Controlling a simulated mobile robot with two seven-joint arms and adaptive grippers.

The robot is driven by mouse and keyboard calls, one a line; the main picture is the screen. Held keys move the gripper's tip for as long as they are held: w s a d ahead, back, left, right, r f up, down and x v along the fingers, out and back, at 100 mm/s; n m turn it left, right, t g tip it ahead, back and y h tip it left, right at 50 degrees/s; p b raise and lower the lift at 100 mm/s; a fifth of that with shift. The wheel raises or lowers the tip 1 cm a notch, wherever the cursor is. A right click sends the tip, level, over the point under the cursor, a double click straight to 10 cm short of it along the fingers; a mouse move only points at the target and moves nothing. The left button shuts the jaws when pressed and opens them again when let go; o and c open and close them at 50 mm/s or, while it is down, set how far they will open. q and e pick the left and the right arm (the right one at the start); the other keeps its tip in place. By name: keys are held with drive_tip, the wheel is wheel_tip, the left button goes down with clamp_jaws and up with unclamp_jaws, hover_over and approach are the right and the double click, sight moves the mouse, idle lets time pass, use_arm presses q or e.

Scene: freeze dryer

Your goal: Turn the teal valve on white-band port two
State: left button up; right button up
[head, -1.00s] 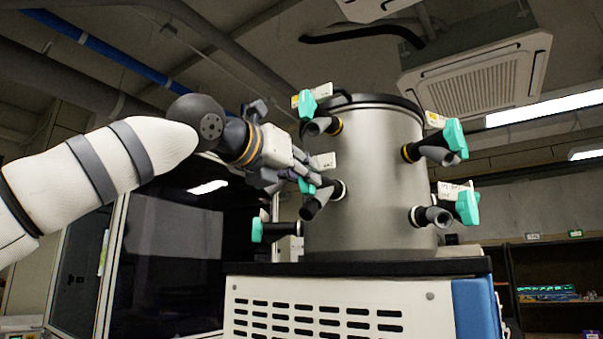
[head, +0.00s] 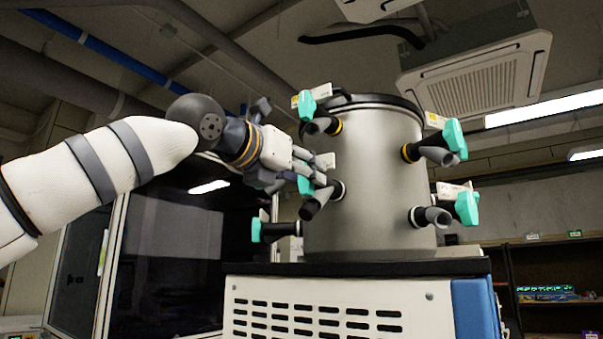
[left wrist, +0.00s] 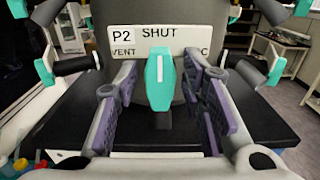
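The teal valve (left wrist: 160,80) of port two stands upright in the left wrist view, under a white plate (left wrist: 150,40) reading "P2 SHUT". In the head view this valve (head: 305,185) is partly hidden behind my fingers, on a port with a white band (head: 338,190) on the steel chamber's left side. My left gripper (head: 311,173) is open at this valve. In the left wrist view its two purple-padded fingers (left wrist: 162,85) stand on either side of the handle, with gaps visible on both sides. My right gripper is not in view.
The steel chamber (head: 385,190) carries other teal valves: one above (head: 307,105), one at lower left (head: 256,230), and two on the right (head: 455,138). The upper and lower-left ones are close to my gripper. The cabinet's black top (head: 360,267) lies below.

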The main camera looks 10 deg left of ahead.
use_arm(q)
drive_tip(key=v, duration=1.2)
drive_tip(key=shift+f, duration=0.1)
